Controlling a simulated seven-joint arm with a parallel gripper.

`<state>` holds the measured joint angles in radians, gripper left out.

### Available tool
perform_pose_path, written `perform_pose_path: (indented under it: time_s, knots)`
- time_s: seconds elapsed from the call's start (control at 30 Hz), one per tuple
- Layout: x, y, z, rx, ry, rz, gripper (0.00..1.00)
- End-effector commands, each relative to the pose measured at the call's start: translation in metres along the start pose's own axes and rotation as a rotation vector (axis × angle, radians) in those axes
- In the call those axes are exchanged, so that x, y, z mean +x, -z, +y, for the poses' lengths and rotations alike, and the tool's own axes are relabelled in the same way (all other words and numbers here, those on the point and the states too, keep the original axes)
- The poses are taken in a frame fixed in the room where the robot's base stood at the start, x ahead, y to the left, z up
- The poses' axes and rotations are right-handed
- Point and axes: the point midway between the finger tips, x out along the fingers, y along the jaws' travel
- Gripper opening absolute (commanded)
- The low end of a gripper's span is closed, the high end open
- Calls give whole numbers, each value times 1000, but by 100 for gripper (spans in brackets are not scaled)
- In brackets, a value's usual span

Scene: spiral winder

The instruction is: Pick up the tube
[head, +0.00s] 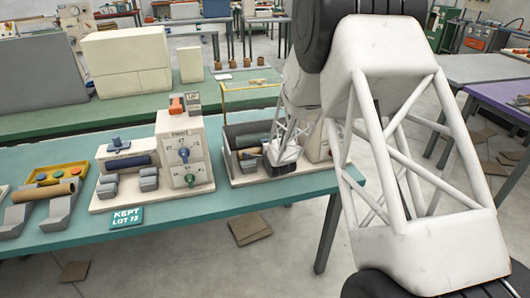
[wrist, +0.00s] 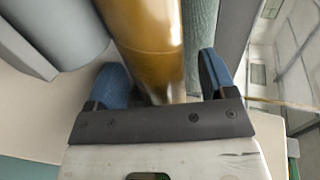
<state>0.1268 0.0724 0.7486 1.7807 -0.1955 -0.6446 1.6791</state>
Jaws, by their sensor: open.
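A glossy brown tube (wrist: 150,45) runs down the middle of the wrist view, between the two blue fingertips of my gripper (wrist: 163,78). My gripper is open, and I see no finger closed on the tube. A grey-green tube (wrist: 201,30) lies beside the brown one, near the right fingertip.
A cardboard tube (head: 57,190) rests on grey cradles at the left. A dark blue tube (head: 128,161) lies by a white machine with dials (head: 185,150). A grey block (wrist: 60,30) is close left of my gripper.

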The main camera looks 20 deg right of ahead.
Motion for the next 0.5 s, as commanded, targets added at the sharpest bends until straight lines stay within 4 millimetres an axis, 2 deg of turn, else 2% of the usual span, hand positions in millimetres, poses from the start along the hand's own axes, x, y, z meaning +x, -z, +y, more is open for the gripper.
perform_pose_path:
  time_s: [0.5]
  knots:
    - [0,0,0,0,0,0,76]
